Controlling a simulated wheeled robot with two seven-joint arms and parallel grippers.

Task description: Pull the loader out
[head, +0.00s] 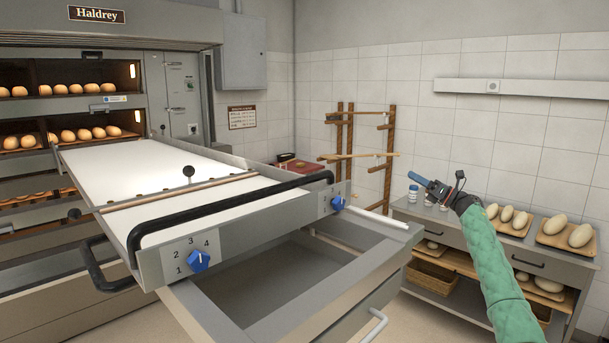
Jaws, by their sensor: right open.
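The loader (158,170) is a long flat white belt in a grey metal frame with a black bar handle (225,208) across its front. Its far end meets the oven at the middle deck, and its near end stands out over a grey open frame. Blue knobs sit on its front panel, the left one (198,261) beside the numbers 1 to 4. My left gripper is not in view.
The deck oven (178,95) at the left holds several loaves on lit decks. A grey bench (480,235) at the right carries boards of pale dough. A wooden rack (389,160) stands in the back corner. Some floor shows between loader and bench.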

